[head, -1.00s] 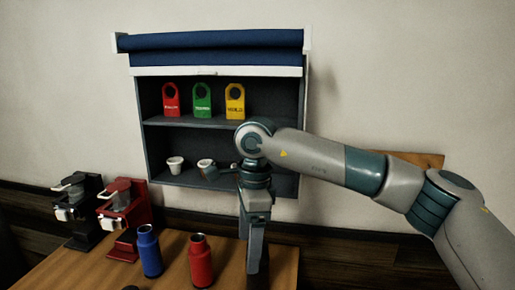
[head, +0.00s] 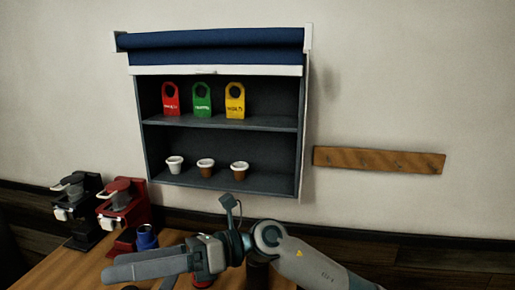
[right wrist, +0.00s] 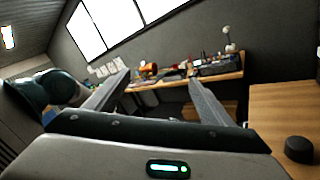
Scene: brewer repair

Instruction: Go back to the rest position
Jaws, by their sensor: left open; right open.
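My right gripper (head: 112,271) reaches in from the right in the head view. It lies almost level low over the wooden table (head: 65,268), pointing left. In the right wrist view its two fingers (right wrist: 158,77) are spread with nothing between them. My left gripper does not show in either view. The blue bottle (head: 147,237) shows only its upper part behind the right gripper. The red bottle (head: 203,284) is almost wholly hidden by it.
A black brewer (head: 75,208) and a red brewer (head: 121,208) stand at the left. A wall cabinet (head: 217,123) holds red, green and yellow tags above three small cups. A peg rail (head: 378,160) hangs right. The wrist view shows a cluttered workbench (right wrist: 170,79).

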